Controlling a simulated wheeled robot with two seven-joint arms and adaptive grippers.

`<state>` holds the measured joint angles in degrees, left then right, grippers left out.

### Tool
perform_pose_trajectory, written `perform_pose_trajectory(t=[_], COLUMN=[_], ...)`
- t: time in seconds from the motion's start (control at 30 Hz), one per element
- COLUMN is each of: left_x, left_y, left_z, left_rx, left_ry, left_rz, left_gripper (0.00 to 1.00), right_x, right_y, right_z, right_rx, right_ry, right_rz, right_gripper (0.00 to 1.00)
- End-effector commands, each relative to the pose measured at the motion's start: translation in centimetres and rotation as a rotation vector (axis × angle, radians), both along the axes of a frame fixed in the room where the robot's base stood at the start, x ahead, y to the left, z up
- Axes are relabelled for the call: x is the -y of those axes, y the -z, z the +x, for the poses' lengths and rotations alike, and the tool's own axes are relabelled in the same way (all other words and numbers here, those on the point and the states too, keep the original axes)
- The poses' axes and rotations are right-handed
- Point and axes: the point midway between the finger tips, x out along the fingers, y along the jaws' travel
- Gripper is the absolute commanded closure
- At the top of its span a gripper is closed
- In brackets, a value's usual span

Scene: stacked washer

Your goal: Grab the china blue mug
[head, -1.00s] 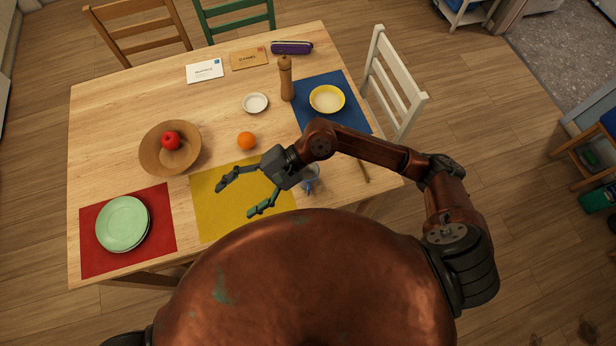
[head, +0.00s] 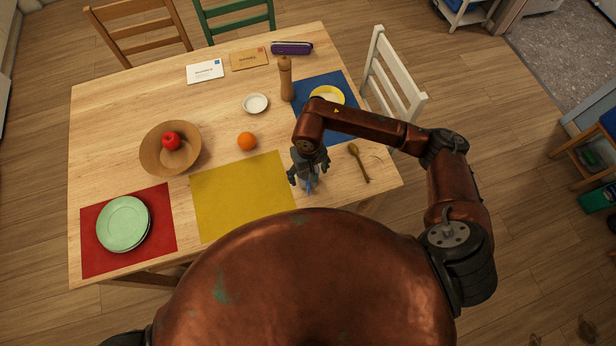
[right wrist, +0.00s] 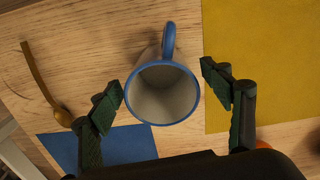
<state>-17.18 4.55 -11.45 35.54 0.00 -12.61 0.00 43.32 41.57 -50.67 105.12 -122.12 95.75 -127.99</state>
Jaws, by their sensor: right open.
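The china blue mug (right wrist: 162,126) stands upright in the right wrist view, pale inside with a blue rim and a blue handle at the top of that picture. It looks empty. In the head view, the mug (head: 310,184) is mostly hidden by my right gripper (head: 308,178), which points down over it near the table's front edge. In the right wrist view, my right gripper (right wrist: 163,88) is open, with one finger on each side of the mug. The fingers appear not to grip it. My left gripper is not in view.
A yellow mat (head: 243,195) lies just left of the mug, and a wooden spoon (head: 358,162) lies to its right. A blue mat (head: 346,126) with a yellow bowl (head: 328,95) is behind. An orange (head: 247,141) and pepper mill (head: 286,78) stand farther off.

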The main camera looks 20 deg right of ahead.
Motion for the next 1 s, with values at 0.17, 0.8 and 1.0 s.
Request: perform_pose_trajectory(t=[0.17,0.8,1.0], left_x=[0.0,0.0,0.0], left_y=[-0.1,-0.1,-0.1], left_z=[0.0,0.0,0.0], left_rx=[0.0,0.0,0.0], left_ry=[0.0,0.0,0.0], left_rz=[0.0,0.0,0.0], left_gripper=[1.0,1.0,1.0], right_x=[-0.1,0.0,0.0], right_y=[1.8,2.0,2.0], right_z=[0.0,0.0,0.0], right_rx=[0.001,0.001,0.001], right_ry=[0.001,0.0,0.0], right_rz=[0.002,0.001,0.001], right_gripper=[0.28,0.54,0.68])
